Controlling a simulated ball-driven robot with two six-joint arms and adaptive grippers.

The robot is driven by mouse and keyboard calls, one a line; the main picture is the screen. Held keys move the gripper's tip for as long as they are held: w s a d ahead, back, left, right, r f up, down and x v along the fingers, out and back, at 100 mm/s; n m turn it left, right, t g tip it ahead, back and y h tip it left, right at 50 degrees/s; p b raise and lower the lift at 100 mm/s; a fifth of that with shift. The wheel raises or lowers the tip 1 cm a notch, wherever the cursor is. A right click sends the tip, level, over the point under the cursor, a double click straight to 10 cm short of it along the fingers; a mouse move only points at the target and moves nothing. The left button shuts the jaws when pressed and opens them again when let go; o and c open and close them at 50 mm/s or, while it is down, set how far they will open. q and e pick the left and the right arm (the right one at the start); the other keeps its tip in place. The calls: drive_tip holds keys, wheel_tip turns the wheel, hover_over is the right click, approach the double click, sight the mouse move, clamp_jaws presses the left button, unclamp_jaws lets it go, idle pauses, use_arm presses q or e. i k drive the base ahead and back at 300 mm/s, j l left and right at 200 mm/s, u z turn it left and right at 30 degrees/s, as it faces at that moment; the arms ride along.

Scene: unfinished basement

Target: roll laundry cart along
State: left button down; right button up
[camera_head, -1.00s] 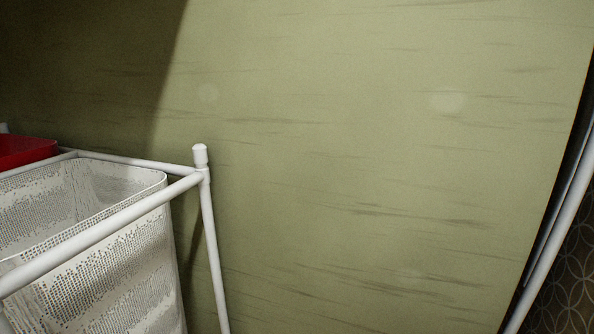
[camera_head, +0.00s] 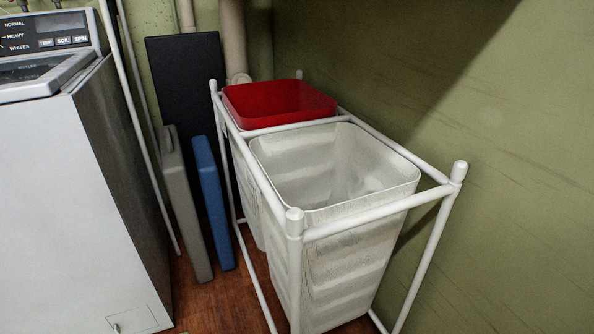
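The laundry cart (camera_head: 372,212) has a white tube frame with round knobs on its corner posts. It stands upright against the green wall, right of centre in the head view. The cart's wheels are out of the picture or hidden. Neither of my grippers shows in the head view.
A white washing machine (camera_head: 70,200) stands at the left. A grey folded panel (camera_head: 187,205), a blue one (camera_head: 212,200) and a black board (camera_head: 188,75) lean between it and the cart. A strip of brown floor (camera_head: 215,305) is free there.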

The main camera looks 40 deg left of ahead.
sight(328, 199)
drive_tip(key=u, duration=1.25)
